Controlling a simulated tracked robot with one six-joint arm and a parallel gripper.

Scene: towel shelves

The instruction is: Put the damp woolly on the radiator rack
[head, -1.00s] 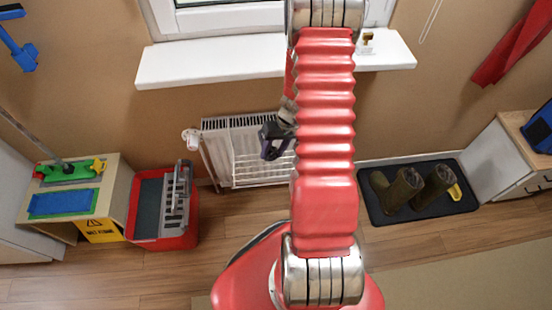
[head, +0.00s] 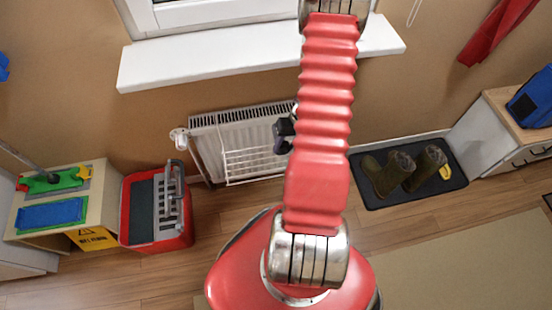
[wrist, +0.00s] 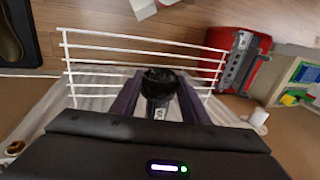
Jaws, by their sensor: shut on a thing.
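My gripper (wrist: 160,82) is shut on a small black thing (wrist: 158,86) with a pale mark on it. It may be the woolly, but I cannot tell for sure. The white wire radiator rack (head: 250,181) hangs on the front of the radiator (head: 205,138) under the window. In the wrist view the rack's wires (wrist: 140,36) run beyond and to both sides of the held thing. In the head view my gripper (head: 284,134) shows dark in front of the radiator, partly hidden by my red arm. I cannot tell whether the held thing touches the rack.
A white windowsill (head: 200,62) juts out above the radiator. A red mop bucket (head: 183,234) stands left of it, beside a low cabinet with a blue cloth (head: 52,215). Brown boots (head: 385,175) stand on a black mat (head: 440,190) at right. The wooden floor in front is mostly clear.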

